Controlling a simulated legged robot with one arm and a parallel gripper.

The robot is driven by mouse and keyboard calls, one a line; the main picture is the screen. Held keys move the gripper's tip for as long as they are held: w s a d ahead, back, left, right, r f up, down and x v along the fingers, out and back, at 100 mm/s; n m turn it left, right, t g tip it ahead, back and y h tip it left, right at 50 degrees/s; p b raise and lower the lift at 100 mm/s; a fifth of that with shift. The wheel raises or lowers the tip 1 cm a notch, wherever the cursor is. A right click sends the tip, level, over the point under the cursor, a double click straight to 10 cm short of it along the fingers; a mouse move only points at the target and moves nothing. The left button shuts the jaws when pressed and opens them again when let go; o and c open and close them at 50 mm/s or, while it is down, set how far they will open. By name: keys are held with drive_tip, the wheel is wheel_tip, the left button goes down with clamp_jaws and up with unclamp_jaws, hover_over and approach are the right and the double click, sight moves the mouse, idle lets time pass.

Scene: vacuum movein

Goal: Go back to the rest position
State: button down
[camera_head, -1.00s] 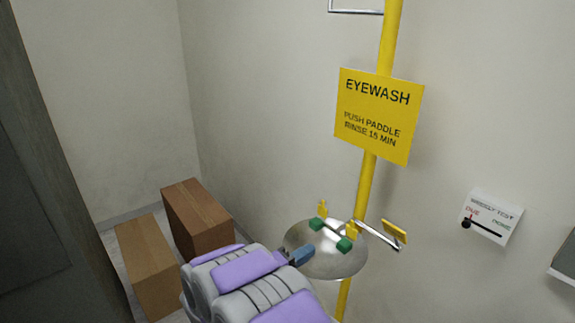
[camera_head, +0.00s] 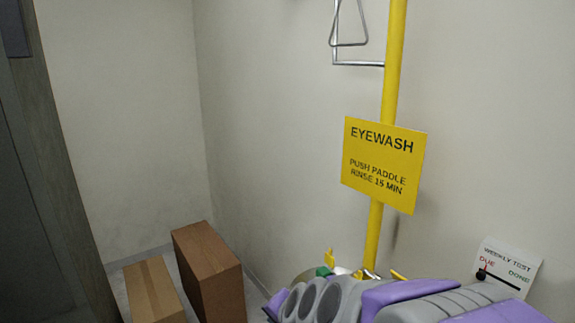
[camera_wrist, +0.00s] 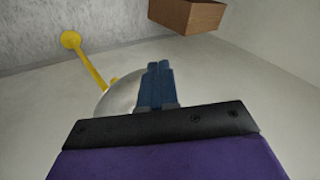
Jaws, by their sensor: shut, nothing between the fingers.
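My gripper (camera_wrist: 159,84) shows in the wrist view with its two blue fingers together and nothing between them. In the head view my purple and grey arm fills the lower right and the fingers are hidden. The eyewash station has a yellow pole (camera_head: 391,75) and a yellow sign (camera_head: 384,165). In the wrist view the bowl (camera_wrist: 118,98) lies behind my fingers; I cannot tell the distance.
Two brown boxes, one taller (camera_head: 209,270) and one lower (camera_head: 153,290), stand on the floor at the lower left. A weekly test card (camera_head: 507,268) with a slider near DUE is on the right wall. A dark door edge (camera_head: 60,170) stands at the left.

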drive_tip(key=s+d+n+g+h, duration=0.1)
drive_tip(key=s+d, duration=0.4)
drive_tip(key=s, duration=0.5)
drive_tip(key=s+d+f+n+g+h, duration=0.1)
drive_tip(key=s+d+n+g, duration=0.3)
drive_tip(key=s, duration=0.6)
drive_tip(key=s+d+f+n+g+h, duration=0.1)
drive_tip(key=s+d+n+g+h, duration=0.1)
drive_tip(key=s+d+g, duration=0.2)
drive_tip(key=s+d, duration=0.3)
drive_tip(key=s, duration=0.3)
drive_tip(key=shift+s, duration=0.2)
drive_tip(key=shift+a, duration=0.1)
drive_tip(key=shift+a, duration=0.4)
drive_tip(key=shift+d, duration=0.35)
drive_tip(key=shift+a, duration=0.2)
